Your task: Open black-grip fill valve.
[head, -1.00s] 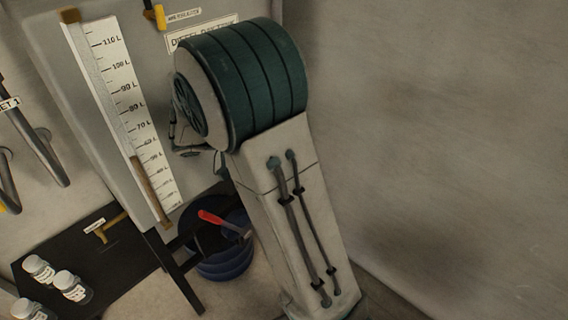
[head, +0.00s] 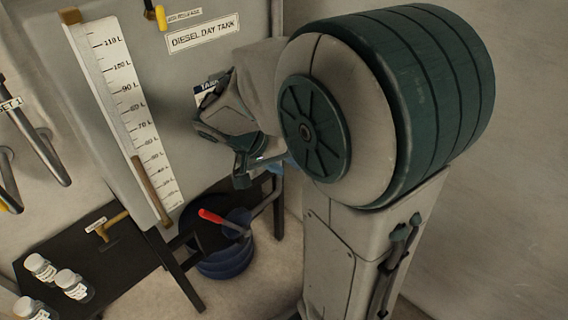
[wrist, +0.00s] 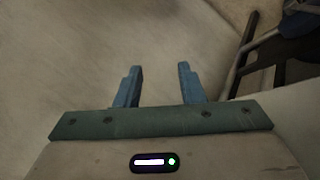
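I cannot make out a black-grip valve in either view; my arm covers part of the tank front. A red-grip lever (head: 220,222) sticks out below the diesel day tank (head: 215,85). A yellow-grip valve (head: 161,17) is at the tank's top edge. My gripper (wrist: 158,85) is open in the wrist view, its two blue fingers apart with nothing between them. In the head view my gripper (head: 272,164) is in front of the tank's lower right, right of and above the red lever, partly hidden by my arm.
A level gauge (head: 130,110) stands on the tank's left. A dark bench (head: 130,265) holds white-lidded jars (head: 72,284) and a brass fitting (head: 108,226). A blue round container (head: 225,262) sits under the tank. Plain wall is at the right.

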